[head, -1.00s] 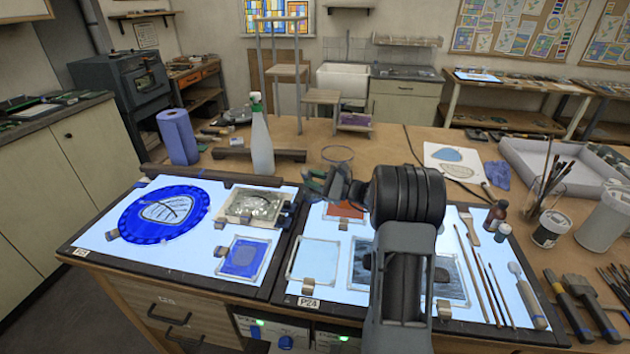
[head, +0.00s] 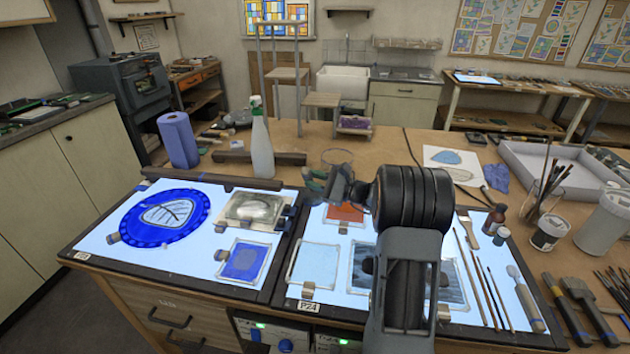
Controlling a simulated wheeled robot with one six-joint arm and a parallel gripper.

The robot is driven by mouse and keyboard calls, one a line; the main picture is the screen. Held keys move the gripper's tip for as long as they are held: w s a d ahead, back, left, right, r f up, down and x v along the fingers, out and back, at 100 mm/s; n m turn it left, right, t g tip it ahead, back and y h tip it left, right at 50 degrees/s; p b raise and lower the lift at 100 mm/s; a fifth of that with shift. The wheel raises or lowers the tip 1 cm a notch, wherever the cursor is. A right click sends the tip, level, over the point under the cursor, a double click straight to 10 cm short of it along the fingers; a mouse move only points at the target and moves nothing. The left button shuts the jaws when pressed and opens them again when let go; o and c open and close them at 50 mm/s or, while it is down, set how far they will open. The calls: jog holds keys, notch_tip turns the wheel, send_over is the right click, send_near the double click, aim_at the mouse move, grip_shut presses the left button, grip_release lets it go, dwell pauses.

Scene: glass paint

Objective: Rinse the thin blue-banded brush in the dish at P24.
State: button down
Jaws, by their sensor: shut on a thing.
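My gripper (head: 323,186) is above the back edge of the right light panel (head: 275,290), the one with the P24 label (head: 308,306). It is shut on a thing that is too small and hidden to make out. A clear round dish (head: 337,157) stands on the wooden bench just behind my gripper, its lower part covered by the gripper. Several thin brushes (head: 490,290) lie on the right side of the panel. I cannot tell a blue band on any of them. My arm covers the middle of the panel.
A spray bottle (head: 261,145) and a blue paper roll (head: 178,140) stand left of the dish. Glass pieces lie on both panels, including a blue round plate (head: 197,236). Bottles, a white jar (head: 602,222) and a brush pot (head: 548,233) stand at the right.

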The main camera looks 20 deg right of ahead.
jog(key=shift+s+a+r, duration=0.25)
jog(key=shift+s+r, duration=0.1)
jog(key=shift+r, duration=0.4)
jog(key=shift+r+p, duration=1.5)
jog(key=shift+r, duration=0.6)
